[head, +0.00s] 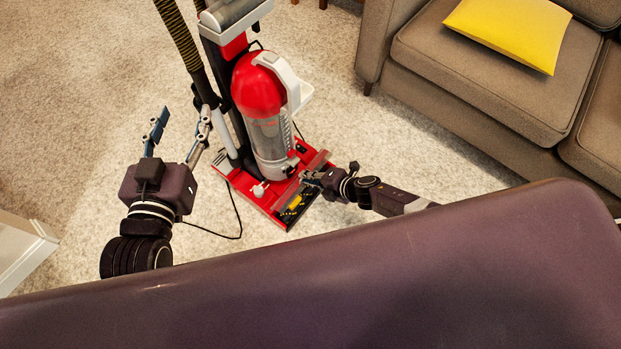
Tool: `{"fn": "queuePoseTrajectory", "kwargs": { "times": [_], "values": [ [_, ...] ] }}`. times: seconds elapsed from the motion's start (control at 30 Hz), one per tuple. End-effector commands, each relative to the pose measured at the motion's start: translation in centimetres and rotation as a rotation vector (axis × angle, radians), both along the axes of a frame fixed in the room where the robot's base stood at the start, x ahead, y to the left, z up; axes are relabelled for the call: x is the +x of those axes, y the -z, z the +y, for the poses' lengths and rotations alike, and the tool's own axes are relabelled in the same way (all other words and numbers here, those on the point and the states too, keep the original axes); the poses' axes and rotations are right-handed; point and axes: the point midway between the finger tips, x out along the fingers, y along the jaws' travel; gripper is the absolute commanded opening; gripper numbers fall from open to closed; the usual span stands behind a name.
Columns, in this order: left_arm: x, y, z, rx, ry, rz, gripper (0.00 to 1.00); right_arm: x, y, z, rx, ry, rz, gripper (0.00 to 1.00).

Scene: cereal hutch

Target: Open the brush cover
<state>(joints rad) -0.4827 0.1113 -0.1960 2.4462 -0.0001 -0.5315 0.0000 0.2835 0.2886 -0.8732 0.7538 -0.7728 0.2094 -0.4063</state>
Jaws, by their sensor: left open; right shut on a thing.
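A red upright vacuum cleaner (262,100) stands on the carpet, its red floor head (245,190) at the bottom. A reddish-grey strip, which looks like the brush cover (318,163), is at the head's right side. The dark brush area (291,208) with a yellow patch shows in front of it. My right gripper (307,178) is shut at the strip's near end; its fingertips are small and the exact contact is hard to see. My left gripper (181,130) is open and empty, left of the vacuum's body, with one finger close to it in the picture.
A brown sofa (480,75) with a yellow cushion (510,30) stands at the right. A black cord (238,222) lies on the carpet left of the floor head. A white furniture corner (25,250) is at the left edge. Open carpet lies at the left.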

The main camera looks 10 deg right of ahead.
Motion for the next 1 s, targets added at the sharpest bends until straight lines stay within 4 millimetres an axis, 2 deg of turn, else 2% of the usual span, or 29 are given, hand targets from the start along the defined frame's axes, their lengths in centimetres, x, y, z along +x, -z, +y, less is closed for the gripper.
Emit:
{"fn": "queuePoseTrajectory", "kwargs": {
  "times": [0.4, 0.43, 0.77, 1.0],
  "values": [
    [0.0, 0.1, 0.0, 0.001, -0.001, 0.005, 0.48, 0.3, -0.3, 0.3, 0.005, -0.002, -0.005, 0.00],
    [0.0, 0.1, 0.0, 0.001, -0.001, 0.004, 0.48, 0.3, -0.3, 0.3, 0.005, -0.002, -0.005, 0.12],
    [0.0, 0.0, 0.0, 0.000, 0.001, 0.002, 0.48, 0.0, -0.1, 0.0, 0.000, -0.001, -0.001, 0.12],
    [0.0, 0.0, 0.0, 0.000, 0.000, 0.002, 0.48, -0.7, -1.0, -1.0, -0.005, -0.003, -0.004, 0.12]
  ]
}}
